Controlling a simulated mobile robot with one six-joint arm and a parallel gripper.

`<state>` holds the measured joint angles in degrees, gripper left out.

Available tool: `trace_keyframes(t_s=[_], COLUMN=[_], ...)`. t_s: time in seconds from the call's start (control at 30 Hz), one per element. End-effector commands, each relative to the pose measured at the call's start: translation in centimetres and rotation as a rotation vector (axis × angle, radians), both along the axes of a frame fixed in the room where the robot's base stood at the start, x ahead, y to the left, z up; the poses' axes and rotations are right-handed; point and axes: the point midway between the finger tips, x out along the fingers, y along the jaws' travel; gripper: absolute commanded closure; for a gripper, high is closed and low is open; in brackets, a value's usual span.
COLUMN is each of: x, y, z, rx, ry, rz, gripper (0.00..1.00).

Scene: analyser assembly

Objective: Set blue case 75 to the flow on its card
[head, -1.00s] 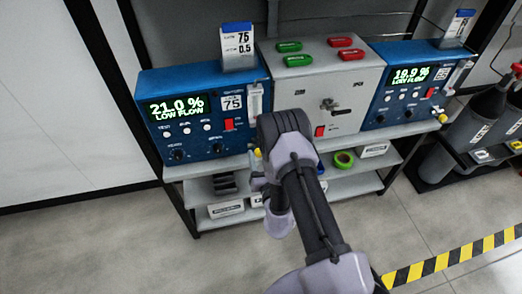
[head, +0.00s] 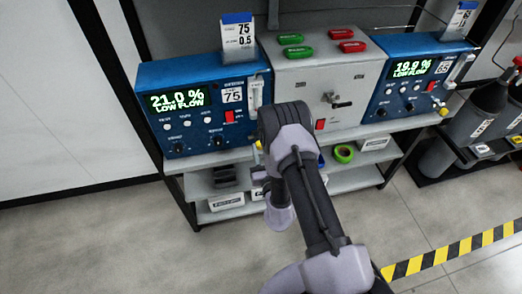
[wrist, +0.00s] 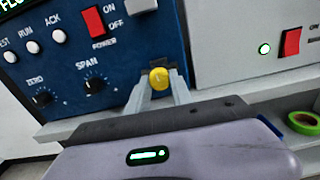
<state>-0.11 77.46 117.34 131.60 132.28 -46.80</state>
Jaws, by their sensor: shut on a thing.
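Blue case 75 (head: 197,105) stands at the left on the shelf top. Its green display (head: 178,101) reads 21.0 % and LOW FLOW. A card (head: 238,36) with a blue top edge stands on the case and reads 75 and 0.5. A clear flow tube (head: 254,92) is at the right of its front; its reading is too small to tell. In the wrist view my gripper (wrist: 159,88) is shut on the yellow knob (wrist: 159,76) at the case's lower right corner. In the head view my arm hides the fingers and most of the knob.
A grey box (head: 325,75) with red and green tags on top stands to the right. Beyond it is blue case 65 (head: 425,75), showing 19.9 % and LOW FLOW. Gas cylinders (head: 475,120) stand far right. Striped floor tape (head: 450,257) crosses the right foreground.

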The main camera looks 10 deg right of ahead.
Motion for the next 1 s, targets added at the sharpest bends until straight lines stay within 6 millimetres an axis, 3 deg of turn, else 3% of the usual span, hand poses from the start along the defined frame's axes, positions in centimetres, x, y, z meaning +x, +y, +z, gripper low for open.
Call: trace_keyframes(t_s=[1.0], x=[0.15], y=[-0.17], z=[0.16], rx=[-0.889], ry=[-0.005], rz=[-0.003], gripper=[1.00])
